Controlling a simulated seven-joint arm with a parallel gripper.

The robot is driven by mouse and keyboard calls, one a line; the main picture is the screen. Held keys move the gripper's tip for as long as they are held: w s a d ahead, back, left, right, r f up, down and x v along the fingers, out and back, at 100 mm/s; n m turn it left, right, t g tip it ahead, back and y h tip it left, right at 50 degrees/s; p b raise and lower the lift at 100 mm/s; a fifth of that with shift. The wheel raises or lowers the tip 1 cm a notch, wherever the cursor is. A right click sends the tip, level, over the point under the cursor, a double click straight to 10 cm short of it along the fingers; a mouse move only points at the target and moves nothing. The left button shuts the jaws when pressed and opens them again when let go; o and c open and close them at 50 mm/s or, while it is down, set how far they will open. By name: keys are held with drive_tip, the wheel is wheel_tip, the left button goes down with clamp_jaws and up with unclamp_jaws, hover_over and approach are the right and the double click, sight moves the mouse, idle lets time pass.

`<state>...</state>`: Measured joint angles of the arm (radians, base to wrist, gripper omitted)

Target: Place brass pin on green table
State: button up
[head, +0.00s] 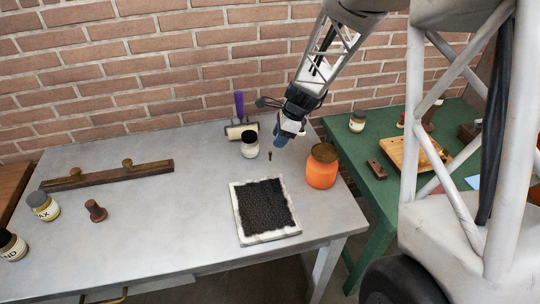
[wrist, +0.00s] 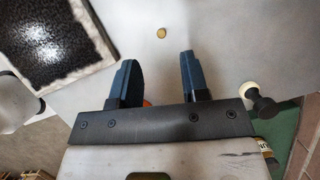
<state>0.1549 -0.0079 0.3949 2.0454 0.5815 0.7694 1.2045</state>
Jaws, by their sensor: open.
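The brass pin (head: 270,155) is small and stands on the grey table (head: 150,235), between a white jar and an orange jar. In the wrist view the pin (wrist: 161,33) shows from above as a small brass disc, ahead of the fingertips and roughly between their lines. My gripper (head: 282,139) is above the grey table, just right of the pin and apart from it. In the wrist view its two dark blue fingers (wrist: 158,62) are spread with nothing gripped. The green table (head: 345,137) stands to the right; a corner of it (wrist: 287,122) shows in the wrist view.
The orange jar (head: 321,167) and the white jar with a dark lid (head: 250,146) stand near the pin. A black inking slab (head: 265,207) lies in front. The green table holds a wooden board (head: 412,153), a dark block (head: 376,169) and a jar (head: 357,122).

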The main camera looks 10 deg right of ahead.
sight(270, 152)
drive_tip(key=shift+x, duration=1.3)
drive_tip(key=shift+x, duration=2.6)
drive_tip(key=shift+w, duration=0.1)
clamp_jaws()
